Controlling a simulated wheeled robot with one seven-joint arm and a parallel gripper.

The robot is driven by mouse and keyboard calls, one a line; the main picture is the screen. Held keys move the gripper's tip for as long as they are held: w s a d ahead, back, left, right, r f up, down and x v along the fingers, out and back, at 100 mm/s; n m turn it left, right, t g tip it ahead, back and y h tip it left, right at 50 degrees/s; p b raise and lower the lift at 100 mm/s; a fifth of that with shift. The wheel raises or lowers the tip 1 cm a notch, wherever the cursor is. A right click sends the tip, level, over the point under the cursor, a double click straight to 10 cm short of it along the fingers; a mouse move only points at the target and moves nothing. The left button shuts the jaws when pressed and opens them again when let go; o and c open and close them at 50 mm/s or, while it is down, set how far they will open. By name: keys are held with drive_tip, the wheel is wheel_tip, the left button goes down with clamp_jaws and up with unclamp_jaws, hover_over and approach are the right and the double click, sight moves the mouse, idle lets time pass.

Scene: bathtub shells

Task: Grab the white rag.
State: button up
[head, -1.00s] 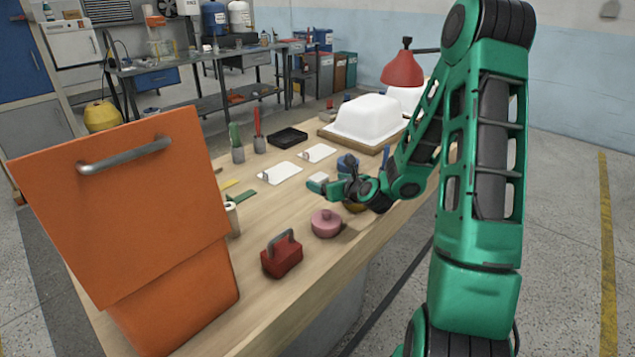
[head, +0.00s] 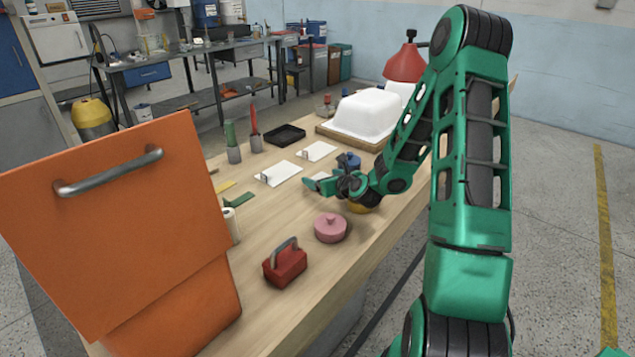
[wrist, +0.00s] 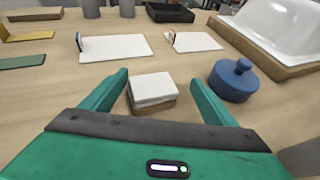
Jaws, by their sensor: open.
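The white rag (wrist: 152,88) looks like a small folded white stack on a thin brown block, on the wooden table. My gripper (wrist: 158,78) is open, with one green finger on each side of the rag in the wrist view. I cannot tell how high the fingers are above the table. In the head view my gripper (head: 322,186) is over the middle of the table and mostly covers the rag.
A blue lidded pot (wrist: 232,80) stands close to the right finger. Two white plates (wrist: 115,47) lie beyond. A white tub shell (head: 366,115) stands at the back right. A pink pot (head: 330,227), a red handled block (head: 285,264) and an orange box (head: 120,220) are nearer.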

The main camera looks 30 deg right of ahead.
sight(319, 177)
drive_tip(key=shift+w+a, duration=0.1)
drive_tip(key=shift+a, duration=0.25)
drive_tip(key=shift+c, duration=1.1)
drive_tip(key=shift+w+a, duration=0.1)
drive_tip(key=shift+a, duration=0.2)
drive_tip(key=c, duration=0.8)
drive_tip(key=shift+r, duration=0.15)
drive_tip(key=shift+c, duration=0.2)
drive_tip(key=shift+r, duration=0.6)
wheel_tip(319, 177, up, 2)
drive_tip(key=shift+r, duration=0.15)
drive_tip(key=w+a+r, duration=0.2)
drive_tip(key=a+r, duration=0.3)
drive_tip(key=a, duration=0.4)
drive_tip(key=shift+w+a+r, duration=0.15)
drive_tip(key=shift+a+r, duration=0.15)
drive_tip(key=shift+a, duration=0.2)
